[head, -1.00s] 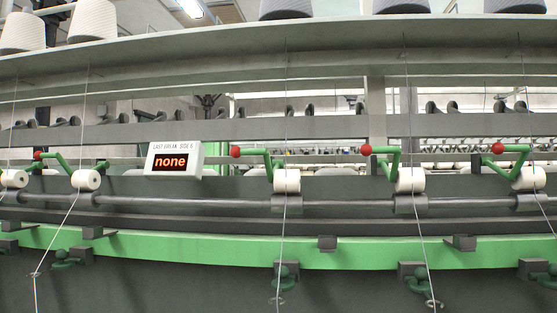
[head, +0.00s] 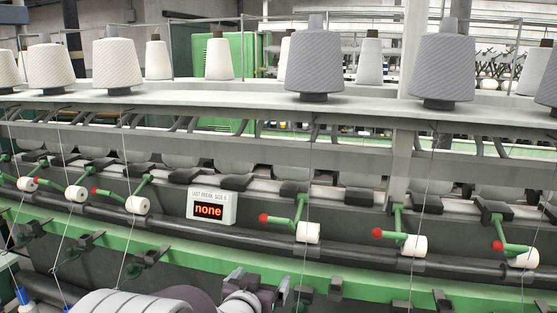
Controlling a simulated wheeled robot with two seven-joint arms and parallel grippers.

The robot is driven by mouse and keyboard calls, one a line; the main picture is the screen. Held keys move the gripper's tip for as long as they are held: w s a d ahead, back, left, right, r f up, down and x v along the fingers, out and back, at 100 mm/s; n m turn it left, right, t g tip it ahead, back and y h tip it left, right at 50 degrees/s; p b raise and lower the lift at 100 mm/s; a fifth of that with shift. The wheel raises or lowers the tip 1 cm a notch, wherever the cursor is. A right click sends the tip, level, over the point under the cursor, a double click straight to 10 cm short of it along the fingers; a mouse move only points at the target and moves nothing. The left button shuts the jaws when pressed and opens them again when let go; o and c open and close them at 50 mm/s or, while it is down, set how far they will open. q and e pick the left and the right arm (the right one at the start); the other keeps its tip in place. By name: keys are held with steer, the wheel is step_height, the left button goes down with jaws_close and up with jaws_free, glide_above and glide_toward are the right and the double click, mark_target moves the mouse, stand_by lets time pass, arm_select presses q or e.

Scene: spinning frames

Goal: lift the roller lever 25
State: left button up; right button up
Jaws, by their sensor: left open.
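Several green roller levers with red ball ends and white rollers run along the machine. No numbers are readable, so I cannot tell which is 25. One lever (head: 300,212) is right of the display, with its red ball to the left and its white roller (head: 308,232) against the dark shaft. Others are further right, at the middle right (head: 399,222) and far right (head: 510,247); another is left of the display (head: 118,194). My left gripper (head: 279,293) is open at the bottom, below and apart from the levers. My right gripper is not in view.
A small display (head: 211,207) reads "none". A long dark shaft (head: 350,249) and a green rail (head: 345,278) run beneath the levers. Thin yarns drop in front of them from the shelf (head: 235,99), where white and grey cones (head: 315,60) stand.

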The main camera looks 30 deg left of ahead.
mark_target(276, 222)
arm_select(q)
step_height(276, 222, up, 8)
steer(key=w+t, duration=0.2)
steer(key=t, duration=0.1)
steer(key=shift+y, duration=0.3)
steer(key=p+x, duration=0.2)
steer(key=x, duration=0.3)
steer(key=p+x, duration=0.2)
steer(key=x, duration=0.4)
steer(key=shift+r, duration=0.2)
steer(key=shift+w+a+f, duration=0.1)
steer(key=shift+w+a, duration=0.1)
steer(key=shift+w, duration=0.25)
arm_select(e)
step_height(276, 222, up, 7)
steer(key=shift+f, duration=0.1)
